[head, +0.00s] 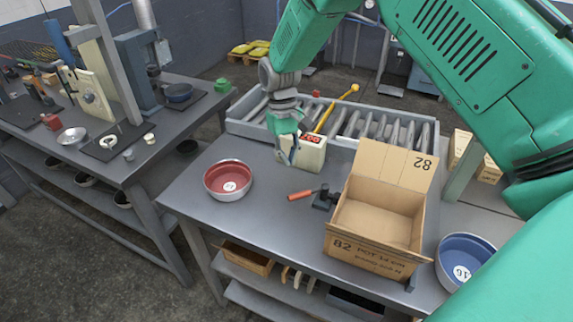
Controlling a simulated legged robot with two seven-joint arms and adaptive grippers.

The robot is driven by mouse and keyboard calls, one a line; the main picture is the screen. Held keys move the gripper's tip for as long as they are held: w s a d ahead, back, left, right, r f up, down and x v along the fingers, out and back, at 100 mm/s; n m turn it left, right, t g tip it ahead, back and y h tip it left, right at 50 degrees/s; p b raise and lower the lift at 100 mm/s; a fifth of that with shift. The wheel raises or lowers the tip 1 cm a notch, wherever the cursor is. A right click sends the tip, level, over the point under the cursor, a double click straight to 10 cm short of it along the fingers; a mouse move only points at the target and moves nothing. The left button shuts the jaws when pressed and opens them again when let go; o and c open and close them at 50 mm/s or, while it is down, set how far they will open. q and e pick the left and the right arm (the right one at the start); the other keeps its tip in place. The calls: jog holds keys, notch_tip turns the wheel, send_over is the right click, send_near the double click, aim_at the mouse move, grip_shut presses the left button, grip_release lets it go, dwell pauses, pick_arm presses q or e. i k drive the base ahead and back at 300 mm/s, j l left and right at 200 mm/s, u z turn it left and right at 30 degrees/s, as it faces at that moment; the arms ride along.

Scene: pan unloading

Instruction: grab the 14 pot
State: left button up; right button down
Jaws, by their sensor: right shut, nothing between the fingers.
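A red-inside metal pot (229,181) stands upright on the grey workbench, left of centre; the number on its small white label is too small to read surely. A blue-inside pot (464,262) marked 16 stands at the right edge of the bench. An open cardboard box (372,250), printed with 82 and what looks like "POT 14 cm", stands between them and looks empty. My right gripper (288,157) points down above the bench, right of and behind the red pot and apart from it. It is shut and empty. My left gripper is not in view.
A pale box with a red display (305,152) stands close beside my right gripper. A red-handled tool (301,195) and a small black block lie left of the cardboard box. The bench around the red pot is clear.

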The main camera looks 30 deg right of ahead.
aim_at(228, 180)
jog(key=k+j, duration=0.75)
jog(key=k, duration=0.1)
